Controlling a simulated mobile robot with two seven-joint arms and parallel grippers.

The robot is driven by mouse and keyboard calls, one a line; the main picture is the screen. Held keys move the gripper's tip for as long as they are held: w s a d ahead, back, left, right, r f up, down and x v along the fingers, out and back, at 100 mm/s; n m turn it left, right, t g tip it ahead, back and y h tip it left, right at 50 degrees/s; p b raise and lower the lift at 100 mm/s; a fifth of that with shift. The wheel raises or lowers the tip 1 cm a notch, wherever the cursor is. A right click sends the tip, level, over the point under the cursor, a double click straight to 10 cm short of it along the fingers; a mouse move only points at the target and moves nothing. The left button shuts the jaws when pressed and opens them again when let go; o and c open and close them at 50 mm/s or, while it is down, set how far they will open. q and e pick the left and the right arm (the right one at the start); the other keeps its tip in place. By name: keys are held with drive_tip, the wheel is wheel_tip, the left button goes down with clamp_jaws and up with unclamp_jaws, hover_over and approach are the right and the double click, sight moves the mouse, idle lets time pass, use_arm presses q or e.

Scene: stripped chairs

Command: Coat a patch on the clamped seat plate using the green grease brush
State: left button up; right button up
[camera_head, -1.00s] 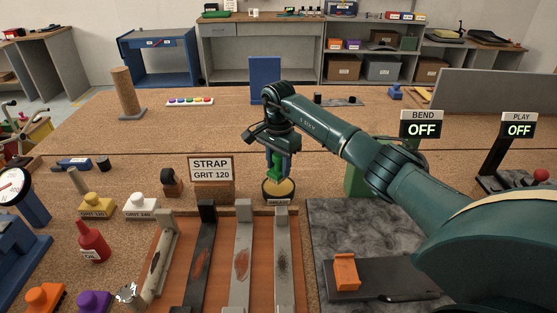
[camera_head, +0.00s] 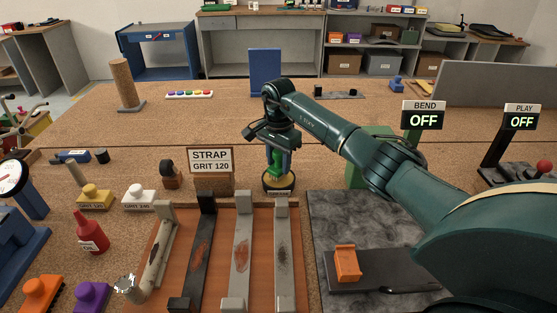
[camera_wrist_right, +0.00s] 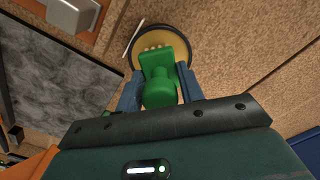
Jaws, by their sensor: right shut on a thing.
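My right gripper (camera_head: 279,162) is shut on the green grease brush (camera_head: 280,166), which also shows in the right wrist view (camera_wrist_right: 159,80). The brush points down at a round dark-rimmed tin with a yellowish fill (camera_head: 279,184), seen below it in the wrist view (camera_wrist_right: 180,46). Its bristle end appears at the fill; exact contact cannot be told. The dark seat plate (camera_head: 395,278) lies on a grey stone slab (camera_head: 335,215) at lower right, with an orange clamp (camera_head: 347,263) on its left part. My left gripper is out of view.
A wooden rack (camera_head: 222,290) with several stained metal bars lies left of the slab. BEND (camera_head: 423,115) and PLAY (camera_head: 521,117) signs both read OFF. The bench behind is mostly clear.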

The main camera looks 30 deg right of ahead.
drive_tip(key=shift+f+b, duration=0.45)
drive_tip(key=shift+f, duration=0.05)
idle(0.4)
drive_tip(key=shift+f, duration=0.15)
idle(0.9)
drive_tip(key=shift+r+p, duration=2.25)
drive_tip(key=shift+r, duration=1.35)
